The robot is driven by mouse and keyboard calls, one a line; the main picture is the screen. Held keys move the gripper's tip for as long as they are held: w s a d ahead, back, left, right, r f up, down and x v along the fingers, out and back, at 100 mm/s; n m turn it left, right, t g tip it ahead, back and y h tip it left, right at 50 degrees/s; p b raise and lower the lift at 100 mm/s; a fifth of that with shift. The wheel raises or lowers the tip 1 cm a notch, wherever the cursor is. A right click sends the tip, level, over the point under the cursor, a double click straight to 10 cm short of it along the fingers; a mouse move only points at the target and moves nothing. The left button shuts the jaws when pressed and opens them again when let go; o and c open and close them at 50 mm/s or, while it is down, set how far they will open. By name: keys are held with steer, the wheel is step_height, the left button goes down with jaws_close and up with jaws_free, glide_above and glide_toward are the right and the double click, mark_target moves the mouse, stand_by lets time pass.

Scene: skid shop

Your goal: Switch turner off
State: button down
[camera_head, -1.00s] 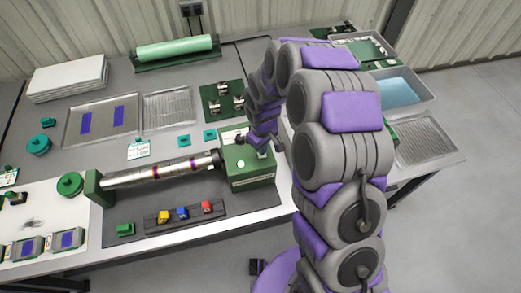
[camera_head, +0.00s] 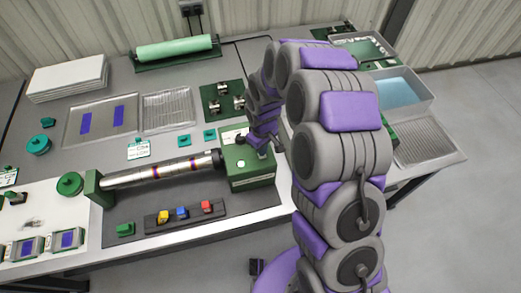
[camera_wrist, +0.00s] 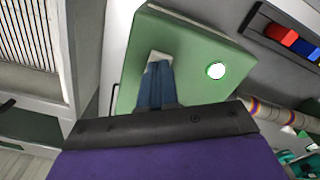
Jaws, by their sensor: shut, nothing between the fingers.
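The turner is a green box (camera_head: 250,172) with a silver roller (camera_head: 150,173) reaching left to a green end stand (camera_head: 92,187). Dark and purple bands circle the roller. A round white spot (camera_wrist: 216,70) sits on the box's top face; it also shows in the head view (camera_head: 241,163). My gripper (camera_wrist: 157,78) is shut over the box's top, beside the white spot, with nothing held. A small pale piece (camera_wrist: 158,57) lies at its fingertips; I cannot tell whether they touch it. In the head view my gripper (camera_head: 263,151) is at the box's back right.
A dark rack (camera_head: 184,213) with yellow, blue and red blocks lies in front of the roller. A green plate with metal fittings (camera_head: 225,99) is behind the box. Clear trays (camera_head: 170,110) and a blue-filled bin (camera_head: 400,92) stand farther off.

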steer(key=shift+f, duration=0.65)
stand_by(0.3)
steer(key=shift+r, duration=0.1)
steer(key=shift+r+p, duration=1.2)
steer(key=shift+r, duration=2.2)
steer(key=s+d+r+m, duration=0.2)
steer(key=s+d+r, duration=0.45)
steer(key=r, duration=0.35)
steer(key=s+d+r+m, duration=0.2)
steer(key=s, duration=0.6)
steer(key=s+d+r+m+g+b, duration=0.1)
steer(key=s+d+r+m, duration=0.1)
steer(key=s, duration=0.7)
steer(key=s+d+r+m+b, duration=0.1)
steer(key=s+d+r+m, duration=0.2)
steer(key=s, duration=0.5)
steer(key=shift+s+d+r+g, duration=0.3)
steer(key=shift+s+r+g, duration=0.1)
steer(key=shift+r, duration=0.35)
